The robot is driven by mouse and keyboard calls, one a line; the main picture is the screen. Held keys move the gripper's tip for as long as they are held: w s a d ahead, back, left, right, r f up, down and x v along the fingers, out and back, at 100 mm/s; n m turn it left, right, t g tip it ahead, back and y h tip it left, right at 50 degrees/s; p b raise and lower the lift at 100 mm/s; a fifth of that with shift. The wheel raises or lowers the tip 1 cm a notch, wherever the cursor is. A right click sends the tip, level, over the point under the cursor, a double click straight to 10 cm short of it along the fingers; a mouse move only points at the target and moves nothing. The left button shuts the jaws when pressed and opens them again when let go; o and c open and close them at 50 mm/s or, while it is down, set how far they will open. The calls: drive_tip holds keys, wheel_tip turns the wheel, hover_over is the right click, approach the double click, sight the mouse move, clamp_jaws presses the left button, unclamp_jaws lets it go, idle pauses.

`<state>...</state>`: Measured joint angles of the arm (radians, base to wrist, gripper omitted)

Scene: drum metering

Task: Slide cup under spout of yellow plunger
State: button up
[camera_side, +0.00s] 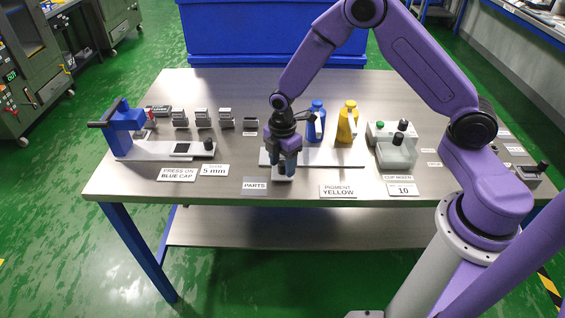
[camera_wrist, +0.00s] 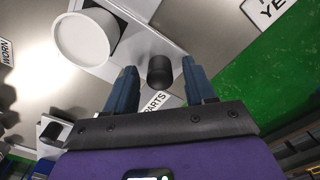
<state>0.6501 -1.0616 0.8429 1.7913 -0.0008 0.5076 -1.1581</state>
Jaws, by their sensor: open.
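The yellow plunger (camera_side: 347,122) stands upright at the back of a white rail (camera_side: 335,157). My gripper (camera_side: 286,170) is to its left in the side view, pointing down near the PARTS label. In the wrist view my gripper (camera_wrist: 160,85) is open, its fingers on either side of a black knob (camera_wrist: 159,72), with gaps on both sides. A round white vessel, seemingly the cup (camera_wrist: 85,38), lies beyond the knob at upper left. My gripper hides most of it in the side view.
The blue plunger (camera_side: 316,122) stands between my gripper and the yellow one. A grey-green mixer (camera_side: 393,148) stands right of the rail. A blue press (camera_side: 126,130) stands at the left, with several small dark parts behind it. The front table strip holds flat labels.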

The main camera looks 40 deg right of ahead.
drive_tip(key=shift+f, duration=0.2)
clamp_jaws()
drive_tip(key=s+d, duration=1.4)
drive_tip(key=shift+s+d, duration=0.25)
drive_tip(key=shift+s, duration=0.05)
unclamp_jaws()
drive_tip(key=shift+d, duration=0.1)
drive_tip(key=shift+r, duration=0.1)
